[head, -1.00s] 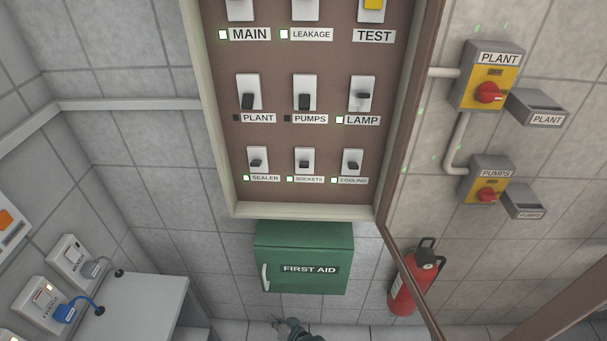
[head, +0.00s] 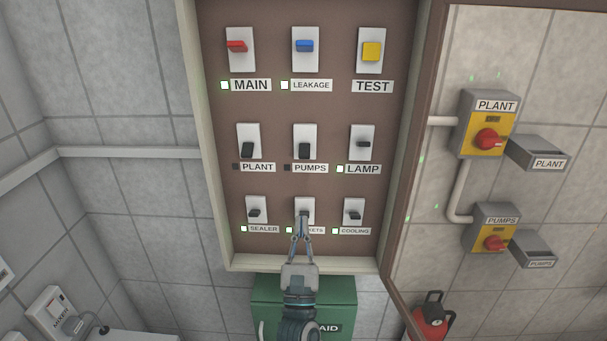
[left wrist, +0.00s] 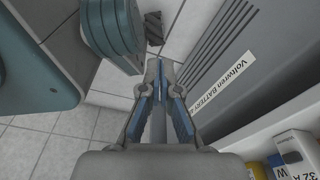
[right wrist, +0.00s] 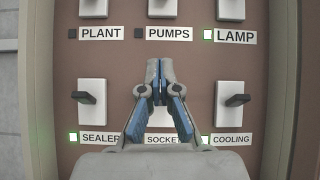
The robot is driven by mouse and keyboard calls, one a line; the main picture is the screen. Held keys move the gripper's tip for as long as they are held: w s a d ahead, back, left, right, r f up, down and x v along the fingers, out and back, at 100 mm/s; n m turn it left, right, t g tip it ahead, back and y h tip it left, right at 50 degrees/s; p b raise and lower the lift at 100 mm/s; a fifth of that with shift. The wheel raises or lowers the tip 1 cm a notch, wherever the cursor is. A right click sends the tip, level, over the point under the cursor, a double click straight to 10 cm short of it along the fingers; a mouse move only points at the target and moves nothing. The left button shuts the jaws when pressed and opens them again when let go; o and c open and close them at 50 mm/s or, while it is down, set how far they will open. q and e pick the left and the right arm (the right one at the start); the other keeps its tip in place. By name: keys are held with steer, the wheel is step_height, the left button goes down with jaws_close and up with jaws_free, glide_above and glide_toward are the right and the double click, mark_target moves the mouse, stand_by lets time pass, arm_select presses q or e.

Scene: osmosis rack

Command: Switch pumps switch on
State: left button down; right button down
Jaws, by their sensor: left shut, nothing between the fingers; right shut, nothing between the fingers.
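The pumps switch (head: 304,150) is a black lever on a white plate in the middle row of the brown panel. Its lever points down and the small indicator by its PUMPS label (head: 310,168) is dark. In the right wrist view the lower part of the pumps switch (right wrist: 161,8) shows at the top edge. My right gripper (head: 302,222) is shut and empty, in front of the sockets switch below the pumps switch, and partly hides the SOCKETS label. It also shows in the right wrist view (right wrist: 159,66). My left gripper (left wrist: 159,65) is shut and empty, away from the panel.
The plant switch (head: 247,150) and lamp switch (head: 363,144) flank the pumps switch. The panel's pale frame (head: 300,264) and the open door's edge (head: 413,130) bound the space. A grey battery cabinet (left wrist: 230,80) stands close to my left gripper.

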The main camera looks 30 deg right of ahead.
mark_target(304, 153)
arm_select(q)
steer(key=shift+s+f, duration=0.1)
arm_select(e)
steer(key=shift+s+r+m, duration=0.15)
steer(key=shift+r+m, duration=0.1)
steer(key=shift+m, duration=0.15)
steer(key=shift+d, duration=0.1)
